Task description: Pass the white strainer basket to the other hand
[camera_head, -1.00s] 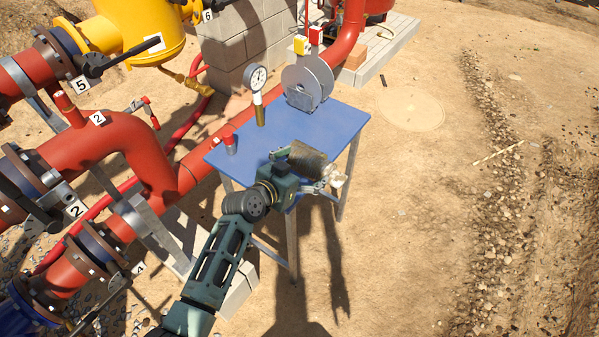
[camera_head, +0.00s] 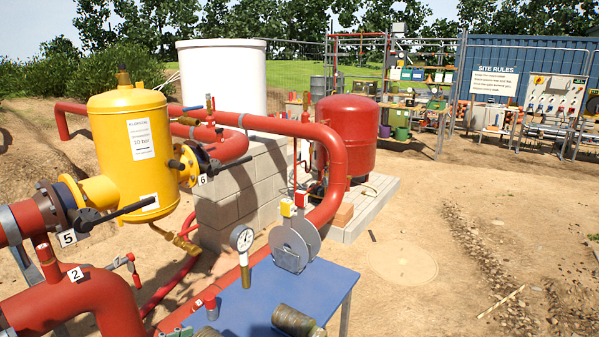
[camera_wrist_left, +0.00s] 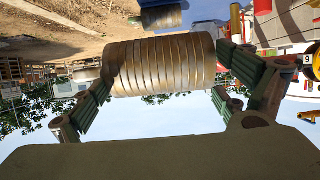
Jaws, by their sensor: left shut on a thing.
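My left gripper (camera_wrist_left: 165,85) is shut on a ribbed cylinder, the strainer basket (camera_wrist_left: 160,65), in the left wrist view. The basket is pale with tan bands and lies crosswise between the green finger pads. My right gripper is in neither view.
The blue table (camera_head: 250,300) also carries a pressure gauge (camera_head: 242,240), grey discs (camera_head: 294,243) and a small red-topped item (camera_head: 210,305). Red pipes (camera_head: 85,300) and a yellow vessel (camera_head: 135,150) stand at left. Open sandy ground (camera_head: 430,270) lies at right.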

